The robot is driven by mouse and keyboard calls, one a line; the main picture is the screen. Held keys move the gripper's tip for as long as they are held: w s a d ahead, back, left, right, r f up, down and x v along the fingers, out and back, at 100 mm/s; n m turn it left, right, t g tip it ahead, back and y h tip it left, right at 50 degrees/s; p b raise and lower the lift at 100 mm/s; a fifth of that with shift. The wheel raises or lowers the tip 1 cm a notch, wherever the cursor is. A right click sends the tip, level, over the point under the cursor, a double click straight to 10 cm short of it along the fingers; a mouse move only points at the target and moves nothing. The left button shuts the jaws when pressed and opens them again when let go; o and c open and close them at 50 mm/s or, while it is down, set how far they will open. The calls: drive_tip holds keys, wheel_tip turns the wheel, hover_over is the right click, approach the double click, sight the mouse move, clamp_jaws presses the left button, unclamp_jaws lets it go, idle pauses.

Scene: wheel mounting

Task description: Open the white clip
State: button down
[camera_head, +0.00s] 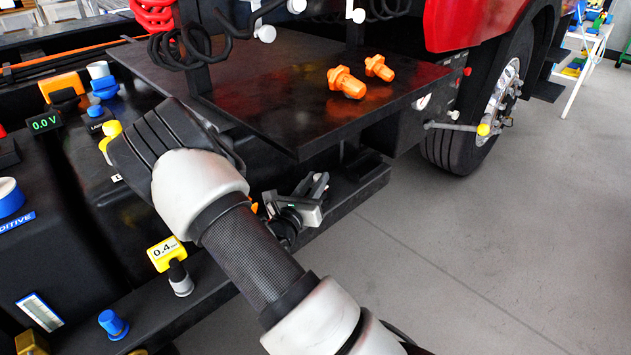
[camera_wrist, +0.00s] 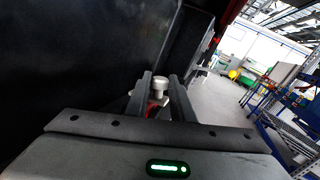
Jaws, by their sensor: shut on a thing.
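In the wrist view, the two dark fingers of my gripper (camera_wrist: 160,80) point away from me on either side of a small white piece, which I take to be the white clip (camera_wrist: 159,86). My gripper is shut on it. A red part shows below it between the fingers. In the head view, my gripper (camera_head: 314,186) is small and partly behind my arm, beside the dark lower rail under the black plate. The clip cannot be made out there, and how far it is open cannot be told.
A yellow-tipped lever (camera_head: 483,130) and the truck wheel (camera_head: 490,100) are at the right. A yellow tag (camera_head: 164,250) hangs left of my arm. The grey floor at the right is clear.

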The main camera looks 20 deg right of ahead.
drive_tip(key=r+n+p, duration=0.1)
drive_tip(key=p, duration=0.2)
drive_tip(key=shift+w+a+r, duration=0.1)
drive_tip(key=shift+w, duration=0.1)
drive_tip(key=n+p, duration=0.1)
drive_tip(key=p, duration=0.1)
drive_tip(key=w+n+g+p, duration=0.1)
drive_tip(key=p, duration=0.1)
drive_tip(key=shift+a+r+y, duration=0.2)
drive_tip(key=shift+r+y, duration=0.2)
drive_tip(key=shift+w+a+n+g+y+p, duration=0.2)
drive_tip(key=shift+w+n+g+p, duration=0.25)
drive_tip(key=shift+n+p, duration=0.6)
drive_tip(key=shift+w+a+n+g+y+p, duration=0.15)
drive_tip(key=shift+w+n+g+p, duration=0.3)
drive_tip(key=shift+p, duration=1.1)
drive_tip(key=shift+f, duration=0.1)
drive_tip(key=c, duration=1.5)
unclamp_jaws()
drive_tip(key=shift+c, duration=0.2)
